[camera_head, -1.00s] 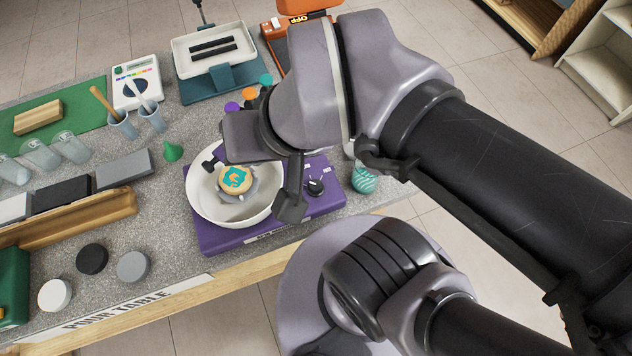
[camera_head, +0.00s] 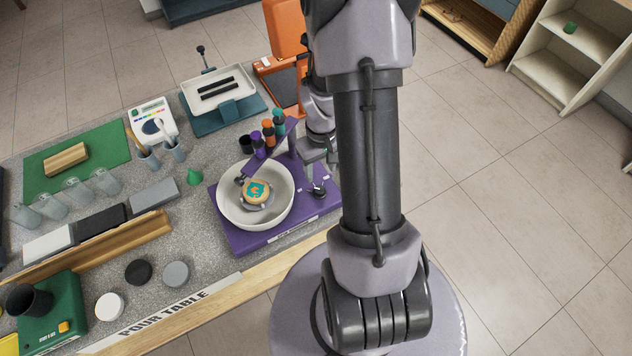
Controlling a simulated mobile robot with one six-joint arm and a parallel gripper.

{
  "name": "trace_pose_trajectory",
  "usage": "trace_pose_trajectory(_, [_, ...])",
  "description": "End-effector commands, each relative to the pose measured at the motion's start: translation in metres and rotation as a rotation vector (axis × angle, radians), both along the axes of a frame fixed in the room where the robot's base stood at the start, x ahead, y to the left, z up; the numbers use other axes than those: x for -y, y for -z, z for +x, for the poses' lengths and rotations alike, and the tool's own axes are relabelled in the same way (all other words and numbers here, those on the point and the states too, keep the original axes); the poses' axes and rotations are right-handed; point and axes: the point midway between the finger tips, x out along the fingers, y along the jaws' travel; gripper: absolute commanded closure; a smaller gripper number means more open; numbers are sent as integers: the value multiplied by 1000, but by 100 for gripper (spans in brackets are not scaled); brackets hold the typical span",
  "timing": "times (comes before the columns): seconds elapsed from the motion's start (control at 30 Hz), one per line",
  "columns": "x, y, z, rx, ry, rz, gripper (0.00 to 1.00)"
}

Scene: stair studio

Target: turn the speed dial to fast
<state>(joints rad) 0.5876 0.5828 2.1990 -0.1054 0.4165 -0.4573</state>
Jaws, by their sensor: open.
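The purple spin machine (camera_head: 232,238) stands near the front edge of the table, with a white bowl (camera_head: 230,203) on it. A round piece with a teal and orange pattern (camera_head: 256,191) sits in the bowl. A small dark dial (camera_head: 319,191) is at the right of the purple base; its setting is too small to read. My gripper (camera_head: 322,172) is open and points down just above the dial. Its grey fingers are close to the dial; I cannot tell whether they touch it. My arm covers the area right of the machine.
A purple rack (camera_head: 272,150) with several coloured bottles rises behind the bowl, close to my gripper. An orange machine (camera_head: 287,30) and a white tray (camera_head: 219,90) stand farther back. Several discs and blocks lie on the left; the floor at right is clear.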

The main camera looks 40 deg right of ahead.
Motion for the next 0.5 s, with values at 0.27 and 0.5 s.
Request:
trace_pose_trajectory(0.27, [-1,73,0,-2,-1,1,48])
trace_pose_trajectory(0.5, [-1,91,0,0,1,0,48])
